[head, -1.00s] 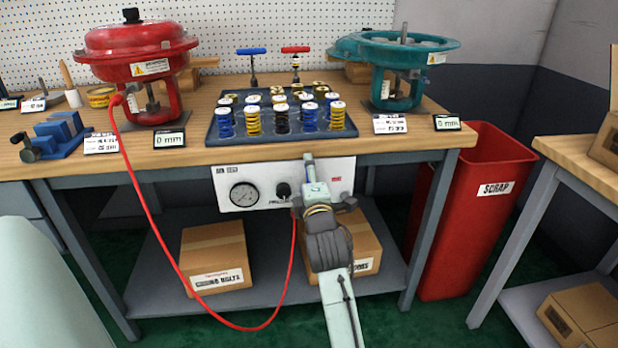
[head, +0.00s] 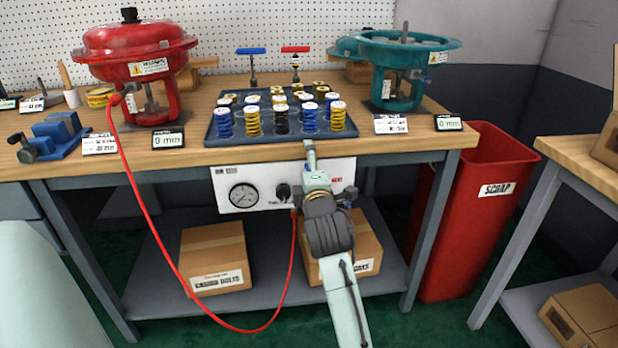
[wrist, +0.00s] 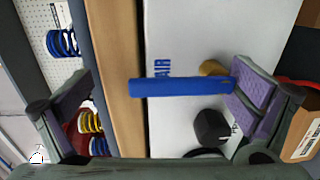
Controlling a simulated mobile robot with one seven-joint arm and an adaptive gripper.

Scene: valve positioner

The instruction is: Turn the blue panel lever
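The blue lever (wrist: 180,89) lies across the middle of the wrist view, in front of the white panel (wrist: 205,25) with blue "AIR" lettering beside it. My gripper (wrist: 163,96) is open, with purple pads at left and right. The lever lies between the fingers in the picture. Its right end is close to the right pad, and I cannot tell whether they touch. In the head view my gripper (head: 312,165) is in front of the right part of the panel (head: 232,179), and the lever is hidden behind it.
A black knob (wrist: 212,128) and a brass fitting (wrist: 212,68) are close to the lever. The wooden bench edge (head: 205,157) is just above the panel. A red hose (head: 143,200) loops down at left. A tray (head: 215,135) of springs stands above on the bench.

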